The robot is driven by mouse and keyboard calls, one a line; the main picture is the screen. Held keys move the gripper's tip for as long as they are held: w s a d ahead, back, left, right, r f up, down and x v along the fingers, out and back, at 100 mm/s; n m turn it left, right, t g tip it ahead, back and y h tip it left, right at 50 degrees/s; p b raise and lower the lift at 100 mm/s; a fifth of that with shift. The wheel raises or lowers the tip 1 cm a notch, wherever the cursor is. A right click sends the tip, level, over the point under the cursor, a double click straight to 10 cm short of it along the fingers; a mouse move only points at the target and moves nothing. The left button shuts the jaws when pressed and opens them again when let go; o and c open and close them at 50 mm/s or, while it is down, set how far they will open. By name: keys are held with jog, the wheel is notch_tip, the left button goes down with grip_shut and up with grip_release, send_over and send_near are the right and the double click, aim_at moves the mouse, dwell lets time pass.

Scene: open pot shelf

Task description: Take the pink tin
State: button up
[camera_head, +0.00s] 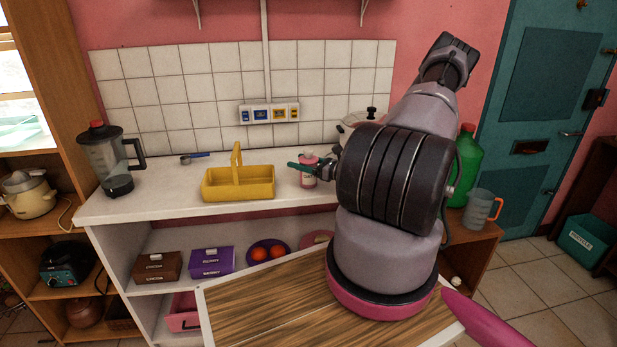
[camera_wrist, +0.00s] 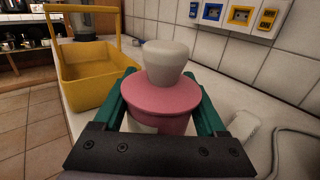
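The pink tin (camera_head: 309,180) is on the white counter or just above it, right of the yellow basket. It has a pink lid with a pale knob and a light label. In the wrist view the tin (camera_wrist: 160,98) sits between the two green fingers of my gripper (camera_wrist: 160,92). One finger lies on each side, close to the lid. Whether the fingers touch the body under the lid is hidden. In the head view my gripper (camera_head: 306,167) is at the tin's upper part, with one green finger crossing in front of it.
The yellow basket (camera_head: 238,188) with its upright handle stands close on the left; a blender (camera_head: 112,165) is farther left. A pot (camera_head: 362,120) is behind my arm. A green bottle (camera_head: 467,165) and a clear jug (camera_head: 480,208) stand right. A tiled wall (camera_head: 190,90) closes the back.

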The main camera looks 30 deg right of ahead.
jog(key=shift+c, duration=1)
jog(key=shift+r, duration=0.15)
